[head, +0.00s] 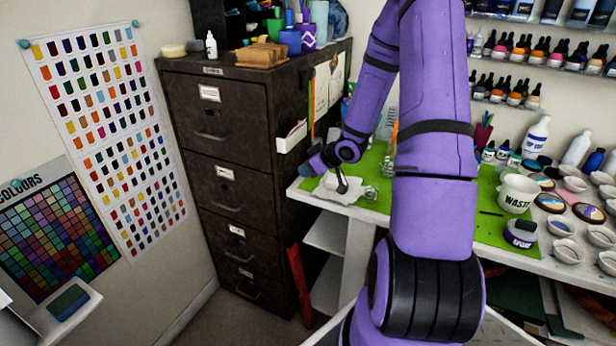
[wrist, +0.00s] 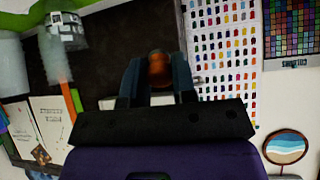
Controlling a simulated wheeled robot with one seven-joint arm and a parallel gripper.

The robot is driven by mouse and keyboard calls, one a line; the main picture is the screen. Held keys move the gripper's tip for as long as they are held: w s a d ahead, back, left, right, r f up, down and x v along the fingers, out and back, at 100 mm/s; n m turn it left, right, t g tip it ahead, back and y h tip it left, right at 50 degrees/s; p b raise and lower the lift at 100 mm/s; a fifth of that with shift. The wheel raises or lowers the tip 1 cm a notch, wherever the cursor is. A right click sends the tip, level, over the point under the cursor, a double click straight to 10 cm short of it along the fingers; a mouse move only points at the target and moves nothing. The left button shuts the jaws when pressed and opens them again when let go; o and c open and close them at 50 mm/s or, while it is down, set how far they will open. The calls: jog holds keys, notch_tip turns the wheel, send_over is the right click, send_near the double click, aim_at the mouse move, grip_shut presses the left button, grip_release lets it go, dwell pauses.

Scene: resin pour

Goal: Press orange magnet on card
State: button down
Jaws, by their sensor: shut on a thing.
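My gripper (wrist: 158,72) is shut on a small orange magnet (wrist: 158,66), held between its two dark fingers in the wrist view. In the head view my gripper (head: 312,164) is low beside the dark cabinet's side, over the left end of the worktable, and the magnet cannot be made out there. Pale cards (head: 322,88) hang on the cabinet's side, above my gripper. In the wrist view a printed card (wrist: 50,112) is at the left, well apart from the magnet. I cannot tell which card the task names.
The dark filing cabinet (head: 222,135) stands left of the worktable, with a white holder (head: 292,136) on its side. A crumpled white thing (head: 338,190) lies under my gripper on the green mat (head: 375,160). A white WASTE cup (head: 517,193) and several bowls stand at right.

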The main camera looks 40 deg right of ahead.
aim_at(294, 129)
jog(key=shift+w+d+r+t+y, duration=0.3)
jog(key=shift+d+r+t, duration=0.25)
jog(key=shift+t, duration=0.25)
jog(key=s+d+r+n+t+y, duration=0.1)
jog(key=s+d+r+t+y, duration=0.25)
jog(key=r+t, duration=0.45)
jog(key=w+a+g, duration=0.1)
jog(key=w+a, duration=0.1)
jog(key=w, duration=0.4)
jog(key=shift+r+y, duration=0.35)
jog(key=shift+r, duration=0.05)
jog(key=shift+f+x, duration=0.15)
jog(key=shift+x, duration=1.05)
jog(key=shift+f+x, duration=0.15)
jog(key=shift+x, duration=1.05)
dwell(0.8)
dwell(0.4)
jog(key=shift+c, duration=1.8)
grip_release()
jog(key=r+v, duration=0.1)
jog(key=v, duration=0.5)
jog(key=shift+s+d, duration=0.15)
jog(key=shift+s, duration=0.3)
